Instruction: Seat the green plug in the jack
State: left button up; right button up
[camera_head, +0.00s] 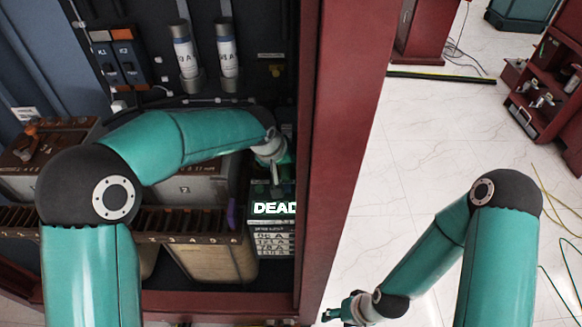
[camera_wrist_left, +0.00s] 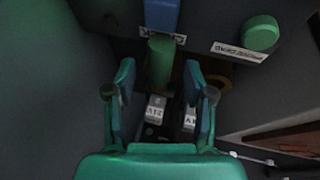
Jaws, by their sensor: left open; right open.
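In the left wrist view a green cylinder, which looks like the green plug (camera_wrist_left: 160,62), stands between the spread fingers of my left gripper (camera_wrist_left: 158,78). Dark gaps show between it and both fingers. Its lower end meets a dark area, and I cannot tell whether it sits in a jack. I cannot make out the jack. In the head view my left gripper (camera_head: 275,164) is inside the cabinet, just above the box with the lit DEAD display (camera_head: 273,208). My right gripper (camera_head: 343,311) is open and empty, low over the floor outside the cabinet.
A blue block (camera_wrist_left: 162,14) and a round green button (camera_wrist_left: 260,33) with a white label are close to my left gripper. The pale floor (camera_head: 440,140) is largely clear.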

pick_arm(q)
grip_shut()
jog(key=shift+r, duration=0.1)
